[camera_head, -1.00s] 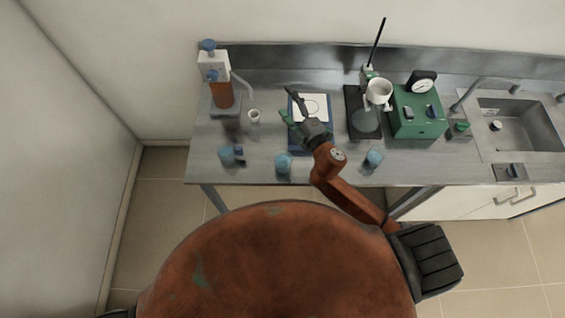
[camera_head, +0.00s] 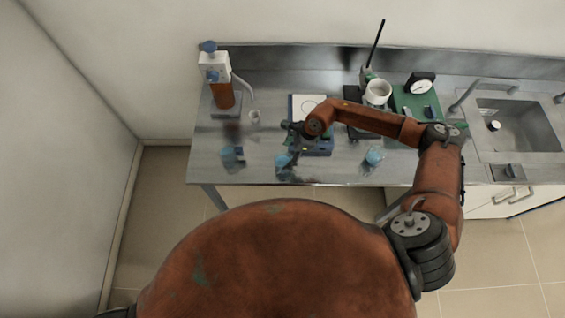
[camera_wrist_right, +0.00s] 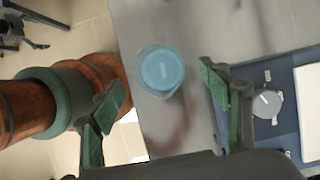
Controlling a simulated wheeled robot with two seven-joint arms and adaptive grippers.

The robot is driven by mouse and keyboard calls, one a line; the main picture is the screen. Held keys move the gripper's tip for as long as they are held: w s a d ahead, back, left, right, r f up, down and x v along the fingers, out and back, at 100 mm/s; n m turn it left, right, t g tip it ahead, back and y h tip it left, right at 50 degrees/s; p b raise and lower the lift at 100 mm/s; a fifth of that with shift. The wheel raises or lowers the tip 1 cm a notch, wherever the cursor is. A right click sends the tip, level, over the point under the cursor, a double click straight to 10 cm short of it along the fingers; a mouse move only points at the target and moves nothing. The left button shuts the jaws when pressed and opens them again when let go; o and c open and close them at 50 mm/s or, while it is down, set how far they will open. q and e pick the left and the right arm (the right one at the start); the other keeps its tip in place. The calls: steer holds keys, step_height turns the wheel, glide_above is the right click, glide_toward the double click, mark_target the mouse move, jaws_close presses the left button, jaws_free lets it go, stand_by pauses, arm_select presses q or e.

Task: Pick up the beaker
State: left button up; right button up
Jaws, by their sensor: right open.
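A clear beaker with a light blue lid or content (camera_wrist_right: 160,70) stands on the steel bench near its front edge. It shows in the wrist view ahead of my right gripper (camera_wrist_right: 163,112), between the lines of the two green-padded fingers. The fingers are apart and nothing is between them. In the head view this blue-topped beaker (camera_head: 283,161) is at the front middle of the bench, with my right gripper (camera_head: 291,130) just behind it. Two similar blue-topped vessels stand to its left (camera_head: 230,155) and right (camera_head: 374,156). My left gripper is not in the head view.
A blue device with a white top (camera_head: 309,106) and a knob stands behind my right gripper. A dispenser bottle (camera_head: 222,94) stands at left, a white bowl (camera_head: 377,92) and green gauge box (camera_head: 407,100) at right, then a sink (camera_head: 520,130). Bench front edge is close.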

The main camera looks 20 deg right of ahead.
mark_target(283, 159)
steer(key=p+x, duration=0.1)
steer(key=x, duration=0.3)
steer(key=shift+f+p, duration=0.2)
steer(key=shift+p, duration=0.2)
steer(key=shift+w+a+f, duration=0.1)
steer(key=shift+a+f, duration=0.1)
steer(key=shift+f, duration=0.35)
steer(key=shift+c, duration=0.7)
steer(key=c, duration=1.3)
steer(key=shift+c, duration=0.2)
steer(key=shift+r, duration=0.15)
